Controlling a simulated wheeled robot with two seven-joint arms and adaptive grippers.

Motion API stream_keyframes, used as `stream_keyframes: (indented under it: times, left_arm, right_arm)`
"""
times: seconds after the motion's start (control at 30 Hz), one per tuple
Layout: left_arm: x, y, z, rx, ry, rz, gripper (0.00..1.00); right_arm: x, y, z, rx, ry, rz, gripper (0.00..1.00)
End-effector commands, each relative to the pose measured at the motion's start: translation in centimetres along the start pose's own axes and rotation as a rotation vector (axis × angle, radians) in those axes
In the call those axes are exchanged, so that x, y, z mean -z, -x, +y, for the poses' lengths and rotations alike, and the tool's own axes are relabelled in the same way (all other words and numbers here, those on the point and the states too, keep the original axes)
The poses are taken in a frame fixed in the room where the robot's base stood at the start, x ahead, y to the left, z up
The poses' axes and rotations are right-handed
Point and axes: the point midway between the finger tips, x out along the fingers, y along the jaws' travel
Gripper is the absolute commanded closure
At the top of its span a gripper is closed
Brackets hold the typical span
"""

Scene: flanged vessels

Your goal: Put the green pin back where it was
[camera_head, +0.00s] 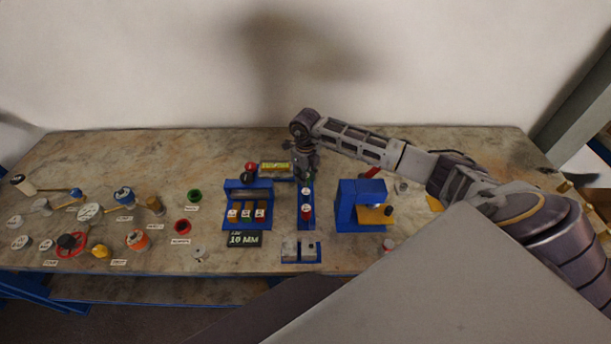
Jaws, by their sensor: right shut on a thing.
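My right gripper (307,171) reaches in from the right and points down over the far end of a narrow blue fixture (305,215). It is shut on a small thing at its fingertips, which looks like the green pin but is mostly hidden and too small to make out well. A red and white piece (307,210) sits on the same fixture, nearer than the gripper. My left gripper is not in view.
A blue press-like stand (360,205) is right of the fixture. A dark sign reading 10 MM (244,239) and a grey block in a blue holder (300,250) are in front. A green ring (194,196), a red ring (183,226) and several labelled parts lie left.

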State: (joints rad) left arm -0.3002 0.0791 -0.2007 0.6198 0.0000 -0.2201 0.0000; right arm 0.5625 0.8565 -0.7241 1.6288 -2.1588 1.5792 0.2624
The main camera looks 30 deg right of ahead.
Motion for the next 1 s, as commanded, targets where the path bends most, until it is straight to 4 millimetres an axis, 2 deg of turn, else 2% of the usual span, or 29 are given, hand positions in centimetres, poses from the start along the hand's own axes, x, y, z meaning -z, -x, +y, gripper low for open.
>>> stream_keyframes:
  times: [0.67,0.7,0.87,1.0]
  left_arm:
    - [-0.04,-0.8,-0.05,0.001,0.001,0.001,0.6]
    - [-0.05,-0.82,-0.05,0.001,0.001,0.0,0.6]
    - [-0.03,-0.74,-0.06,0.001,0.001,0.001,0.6]
    - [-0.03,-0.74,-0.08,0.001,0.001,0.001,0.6]
  right_arm:
    - [-0.03,-0.88,0.0,0.0,0.0,-0.001,0.98]
    - [-0.01,-0.93,0.0,0.0,0.0,0.0,0.71]
    - [-0.01,-0.86,0.0,0.0,0.0,0.0,0.51]
    - [0.0,-0.85,0.0,0.0,0.0,0.0,0.51]
